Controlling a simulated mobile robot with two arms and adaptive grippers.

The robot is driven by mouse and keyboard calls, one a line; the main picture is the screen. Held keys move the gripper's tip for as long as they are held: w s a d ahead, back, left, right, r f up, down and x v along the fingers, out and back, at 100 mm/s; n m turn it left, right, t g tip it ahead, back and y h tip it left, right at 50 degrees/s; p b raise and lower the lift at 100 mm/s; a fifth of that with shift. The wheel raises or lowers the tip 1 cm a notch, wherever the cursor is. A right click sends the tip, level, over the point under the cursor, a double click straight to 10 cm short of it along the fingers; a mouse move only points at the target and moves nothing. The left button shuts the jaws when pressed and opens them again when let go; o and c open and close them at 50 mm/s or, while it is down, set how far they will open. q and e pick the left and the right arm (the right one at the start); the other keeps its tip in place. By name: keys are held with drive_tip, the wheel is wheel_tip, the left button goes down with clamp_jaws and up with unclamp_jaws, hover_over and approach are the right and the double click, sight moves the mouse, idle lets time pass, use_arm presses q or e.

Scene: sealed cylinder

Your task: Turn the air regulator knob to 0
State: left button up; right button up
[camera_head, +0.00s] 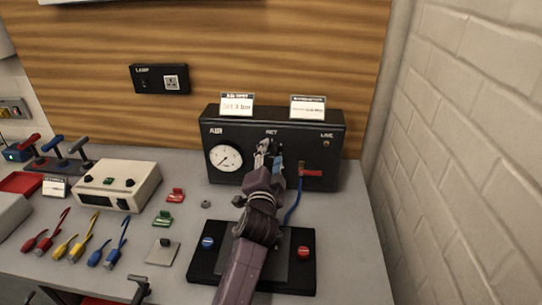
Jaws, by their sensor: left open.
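The black air panel (225,180) stands at the back of the bench. Its front bears a round white gauge (225,158) under the label AIR and a middle label that looks like SET. My left gripper (268,150) is open, with its fingers up at the panel front just below that middle label. The regulator knob is mostly or wholly hidden behind the fingers. I cannot tell whether they touch it or what its setting is.
A red-handled valve (312,173) with a blue hose (294,207) is right of my gripper. A black base (206,268) with blue and red buttons lies under my arm. A cream box (118,184) and coloured leads (80,240) are left. A brick wall (470,150) bounds the right.

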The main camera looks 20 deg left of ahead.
use_arm(q)
wheel_tip(320, 180, up, 10)
drive_tip(key=shift+s, duration=0.1)
drive_tip(key=shift+w, duration=0.2)
drive_tip(key=shift+s, duration=0.15)
